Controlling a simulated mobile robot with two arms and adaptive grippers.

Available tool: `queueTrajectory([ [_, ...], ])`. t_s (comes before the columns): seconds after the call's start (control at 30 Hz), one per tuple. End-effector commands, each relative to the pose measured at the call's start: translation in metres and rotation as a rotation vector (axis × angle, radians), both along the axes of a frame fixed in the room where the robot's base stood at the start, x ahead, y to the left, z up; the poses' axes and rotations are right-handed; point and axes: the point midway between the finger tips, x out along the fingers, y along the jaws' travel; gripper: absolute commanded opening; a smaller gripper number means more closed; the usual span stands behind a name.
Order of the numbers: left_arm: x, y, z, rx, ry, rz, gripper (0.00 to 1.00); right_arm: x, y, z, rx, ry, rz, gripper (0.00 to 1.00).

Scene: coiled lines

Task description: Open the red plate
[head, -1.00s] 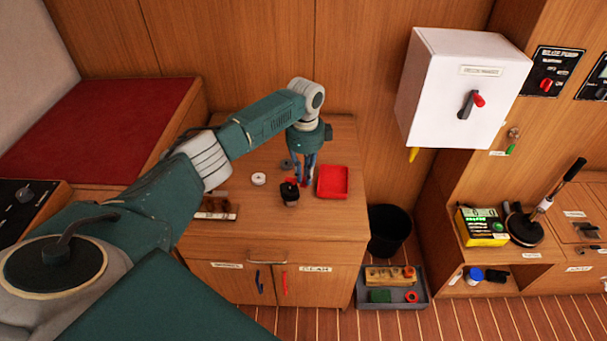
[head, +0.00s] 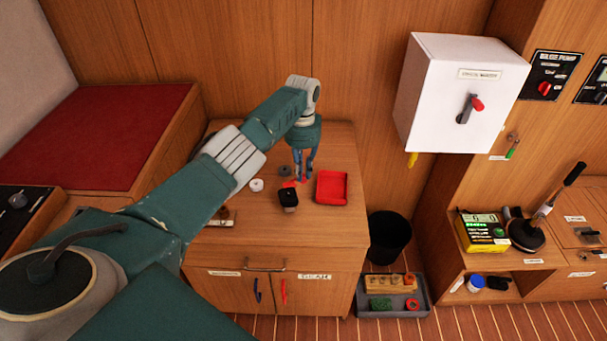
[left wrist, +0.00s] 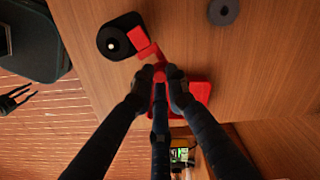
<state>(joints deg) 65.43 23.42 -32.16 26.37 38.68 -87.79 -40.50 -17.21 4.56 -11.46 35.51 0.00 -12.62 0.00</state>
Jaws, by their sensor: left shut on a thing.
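A small black body (head: 288,198) sits on the wooden cabinet top, just left of a red tray. A small red plate (left wrist: 138,39) shows at its edge in the left wrist view, beside a red arm-like piece. That piece leads to a red knob (left wrist: 160,76) between my fingertips. My left gripper (head: 302,179) points down, right of the black body, shut on this red knob. The fingers hide part of the link between knob and plate. In the head view the red plate is small, at the far edge of the black body. My right gripper does not show.
The red tray (head: 332,187) lies close to the right of my fingers. A black bin (head: 388,240) stands on the floor at the right.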

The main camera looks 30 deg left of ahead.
Motion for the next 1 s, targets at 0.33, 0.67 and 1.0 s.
queueTrajectory([
  [0.33,0.0015,0.0016,0.0006,0.001,-0.001,0.035,0.00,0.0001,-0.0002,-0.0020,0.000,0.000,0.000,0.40],
  [0.67,0.0014,0.0016,0.0007,0.000,-0.001,0.034,0.28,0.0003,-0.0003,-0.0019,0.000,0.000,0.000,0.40],
  [1.0,0.0013,0.0018,0.0015,0.001,-0.001,0.034,0.33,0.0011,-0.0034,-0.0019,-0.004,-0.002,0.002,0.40],
])
